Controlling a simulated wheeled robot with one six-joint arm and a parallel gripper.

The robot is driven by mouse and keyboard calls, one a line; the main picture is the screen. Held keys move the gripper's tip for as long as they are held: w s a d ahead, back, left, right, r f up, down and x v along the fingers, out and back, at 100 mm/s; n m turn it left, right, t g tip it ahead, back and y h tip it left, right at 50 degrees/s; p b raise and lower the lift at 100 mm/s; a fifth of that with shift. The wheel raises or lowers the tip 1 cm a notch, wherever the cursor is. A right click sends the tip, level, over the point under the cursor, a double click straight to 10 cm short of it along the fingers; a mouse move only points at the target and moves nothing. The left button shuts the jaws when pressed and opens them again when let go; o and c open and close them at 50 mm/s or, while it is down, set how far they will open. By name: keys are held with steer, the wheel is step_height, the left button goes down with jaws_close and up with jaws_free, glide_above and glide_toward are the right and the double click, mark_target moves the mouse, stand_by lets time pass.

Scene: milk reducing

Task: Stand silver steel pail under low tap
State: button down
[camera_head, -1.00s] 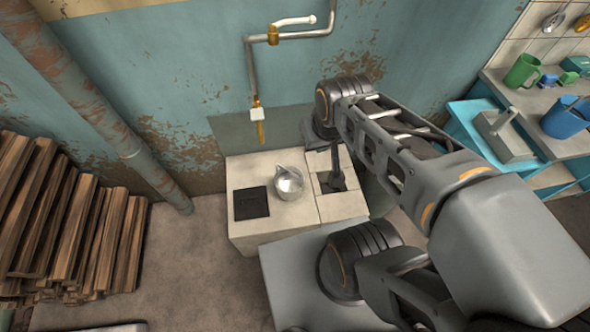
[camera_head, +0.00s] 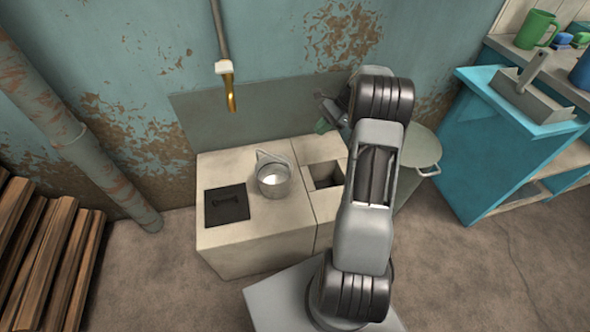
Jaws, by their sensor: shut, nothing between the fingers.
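The silver steel pail (camera_head: 272,182) stands upright on the low cream block, between a black plate and a square opening. Its handle is raised toward the back left. The brass tap (camera_head: 231,94) hangs on its pipe at the wall, behind the pail and to its left in the picture. My gripper (camera_head: 324,118) shows only in part behind my wrist, to the right of the pail and apart from it. It is shut and empty. My wrist hides most of it.
The cream block (camera_head: 240,240) has a black plate (camera_head: 227,205) at left and a square opening (camera_head: 326,174) at right. A large lidded pot (camera_head: 425,150) stands right of my arm, near a blue cabinet (camera_head: 490,160). Stacked wood (camera_head: 45,260) is at left.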

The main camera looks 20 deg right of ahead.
steer(key=w+a+f+m+b, duration=0.1)
steer(key=a+f+b, duration=0.5)
steer(key=f, duration=0.5)
steer(key=shift+w+a+y+b, duration=0.3)
steer(key=shift+a+y, duration=0.1)
steer(key=shift+a, duration=1)
